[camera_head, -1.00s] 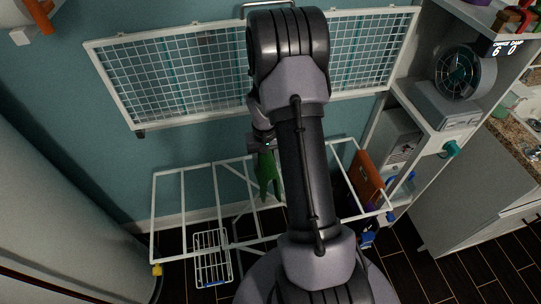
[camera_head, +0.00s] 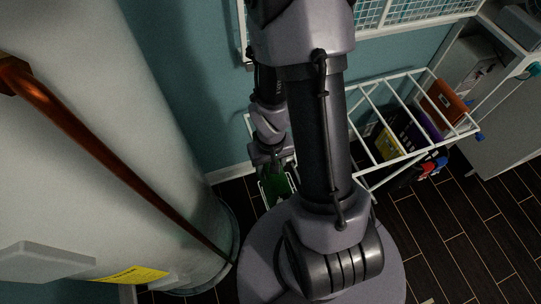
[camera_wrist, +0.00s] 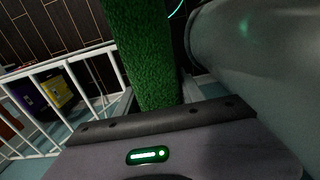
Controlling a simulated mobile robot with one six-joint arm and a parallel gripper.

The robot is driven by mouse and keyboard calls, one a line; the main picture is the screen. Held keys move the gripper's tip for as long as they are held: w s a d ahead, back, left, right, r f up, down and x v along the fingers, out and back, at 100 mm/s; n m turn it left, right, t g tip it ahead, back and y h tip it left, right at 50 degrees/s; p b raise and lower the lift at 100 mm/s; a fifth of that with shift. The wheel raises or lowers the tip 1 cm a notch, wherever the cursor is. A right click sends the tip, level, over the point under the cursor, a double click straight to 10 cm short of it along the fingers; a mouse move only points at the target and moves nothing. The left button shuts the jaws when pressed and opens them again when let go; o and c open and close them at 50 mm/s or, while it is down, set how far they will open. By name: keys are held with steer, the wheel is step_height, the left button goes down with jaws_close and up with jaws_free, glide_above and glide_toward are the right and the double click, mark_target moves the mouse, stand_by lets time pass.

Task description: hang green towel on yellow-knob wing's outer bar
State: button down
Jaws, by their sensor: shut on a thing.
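My gripper (camera_head: 272,165) is shut on the green towel (camera_head: 275,184), which hangs below it near the left end of the white drying rack (camera_head: 403,157). In the wrist view the towel (camera_wrist: 140,50) stretches away from my gripper (camera_wrist: 155,106) as a long green strip. White rack bars (camera_wrist: 62,68) stand to its left there, apart from the towel. A blue knob (camera_head: 479,136) shows on the rack's right wing. The yellow knob is not visible now. My arm hides the rack's middle and much of its left wing. I cannot tell whether the towel touches a bar.
A big pale cylinder (camera_head: 165,130) with a copper pipe (camera_head: 95,140) stands close on the left; it also looms at the right of the wrist view (camera_wrist: 262,50). Dark and yellow bins (camera_head: 387,143) stand under the rack's right wing. Dark floor (camera_head: 470,235) is clear at front right.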

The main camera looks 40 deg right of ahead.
steer(key=w+d+f+p, duration=0.15)
steer(key=w+d, duration=0.25)
steer(key=w, duration=0.9)
step_height(320, 180, down, 15)
steer(key=b, duration=1)
steer(key=shift+w+d+b, duration=0.1)
steer(key=shift+w+b, duration=0.05)
steer(key=shift+b, duration=0.15)
steer(key=shift+f, duration=1.55)
steer(key=c, duration=0.6)
jaws_free()
steer(key=shift+c, duration=0.2)
steer(key=shift+o, duration=0.6)
steer(key=shift+r, duration=0.1)
